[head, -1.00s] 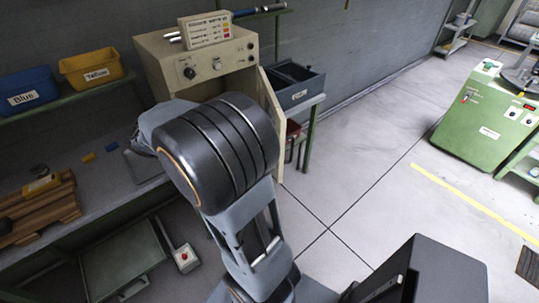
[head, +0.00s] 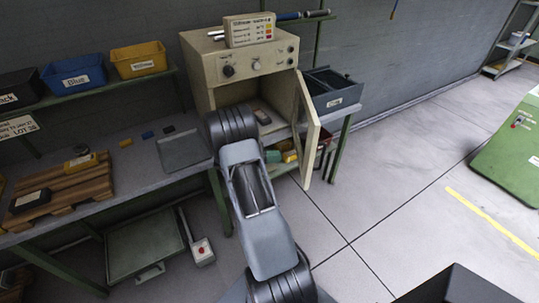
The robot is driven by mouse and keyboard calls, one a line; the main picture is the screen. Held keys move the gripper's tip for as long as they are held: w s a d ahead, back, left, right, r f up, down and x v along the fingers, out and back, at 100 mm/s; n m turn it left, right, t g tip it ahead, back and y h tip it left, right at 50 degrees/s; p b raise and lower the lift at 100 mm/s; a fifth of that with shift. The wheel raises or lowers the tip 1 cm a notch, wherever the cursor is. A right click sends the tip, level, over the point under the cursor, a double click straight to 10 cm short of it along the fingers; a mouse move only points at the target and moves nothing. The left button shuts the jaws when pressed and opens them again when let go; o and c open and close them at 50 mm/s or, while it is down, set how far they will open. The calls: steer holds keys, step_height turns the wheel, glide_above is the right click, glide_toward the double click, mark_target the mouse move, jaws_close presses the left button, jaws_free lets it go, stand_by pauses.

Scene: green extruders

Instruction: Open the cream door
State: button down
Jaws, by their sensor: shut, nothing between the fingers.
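The cream cabinet (head: 198,62) stands on the workbench against the grey wall in the head view. Its cream door (head: 308,128) hangs on the right side and stands wide open, swung out toward me, so its leaf shows nearly edge-on. My arm rises in front of the cabinet's lower left part. My gripper is hidden behind the arm's dark upper joint, so its place relative to the door cannot be seen.
A dark bin (head: 335,100) stands close right of the door. Blue (head: 75,78) and yellow (head: 138,60) bins sit on the left shelf. A wooden pallet (head: 75,185) and a grey tray (head: 186,152) lie on the bench. The floor (head: 400,170) to the right is clear.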

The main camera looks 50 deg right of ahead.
mark_target(309, 155)
steer(key=p+x, duration=0.2)
steer(key=x, duration=0.7)
steer(key=shift+s+p, duration=0.1)
steer(key=shift+p, duration=0.2)
steer(key=shift+d, duration=0.1)
